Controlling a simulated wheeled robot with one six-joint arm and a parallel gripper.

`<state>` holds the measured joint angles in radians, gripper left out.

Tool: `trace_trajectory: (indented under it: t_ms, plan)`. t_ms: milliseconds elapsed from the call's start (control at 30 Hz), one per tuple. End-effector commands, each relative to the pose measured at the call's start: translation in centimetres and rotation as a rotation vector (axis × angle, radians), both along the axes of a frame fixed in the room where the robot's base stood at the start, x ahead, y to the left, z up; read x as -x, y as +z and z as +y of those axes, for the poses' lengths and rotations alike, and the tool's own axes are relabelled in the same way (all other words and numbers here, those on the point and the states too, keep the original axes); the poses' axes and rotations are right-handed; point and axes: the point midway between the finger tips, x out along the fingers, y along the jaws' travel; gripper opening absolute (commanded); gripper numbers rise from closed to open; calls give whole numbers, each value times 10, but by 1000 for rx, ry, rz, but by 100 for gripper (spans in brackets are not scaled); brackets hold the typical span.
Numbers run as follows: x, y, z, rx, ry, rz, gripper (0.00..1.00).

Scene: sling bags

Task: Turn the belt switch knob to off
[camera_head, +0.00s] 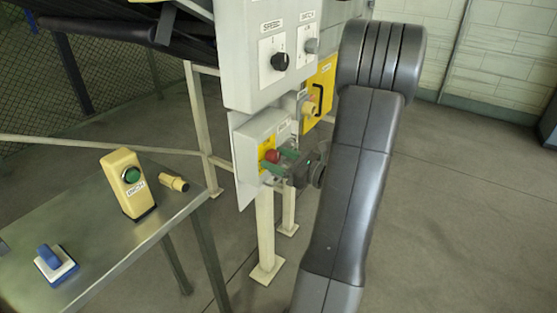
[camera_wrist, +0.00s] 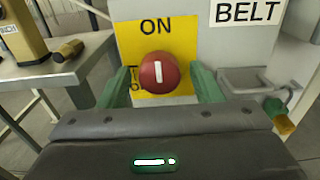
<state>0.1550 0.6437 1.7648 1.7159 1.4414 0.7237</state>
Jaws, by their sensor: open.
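The belt switch knob (camera_wrist: 159,73) is round and red with a white line on its face. The line stands close to upright, towards the word ON on the yellow plate (camera_wrist: 135,40). Lettering at the plate's lower left is mostly hidden behind the knob and a finger. In the head view the red knob (camera_head: 271,156) is on the front of a grey box (camera_head: 252,135) under the larger panel. My gripper (camera_head: 281,162) is open in front of the box. In the wrist view its green fingers (camera_wrist: 161,86) stand either side of the knob, with gaps visible.
A BELT label (camera_wrist: 248,11) is on the box. Right of it are a hasp and a yellow padlock-like piece (camera_wrist: 280,118). Above is a panel with a black SPEED knob (camera_head: 280,61). A metal table (camera_head: 110,245) at left holds a yellow button box (camera_head: 128,183) and a blue-and-white item (camera_head: 55,264).

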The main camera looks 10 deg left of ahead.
Motion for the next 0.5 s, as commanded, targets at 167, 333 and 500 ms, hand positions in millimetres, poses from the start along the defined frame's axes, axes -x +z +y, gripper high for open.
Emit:
trace_trajectory:
  t_ms: [167,333,500]
  plan:
    - [0,0,0,0,0,0,59]
    - [0,0,0,0,0,0,34]
    - [0,0,0,0,0,0,14]
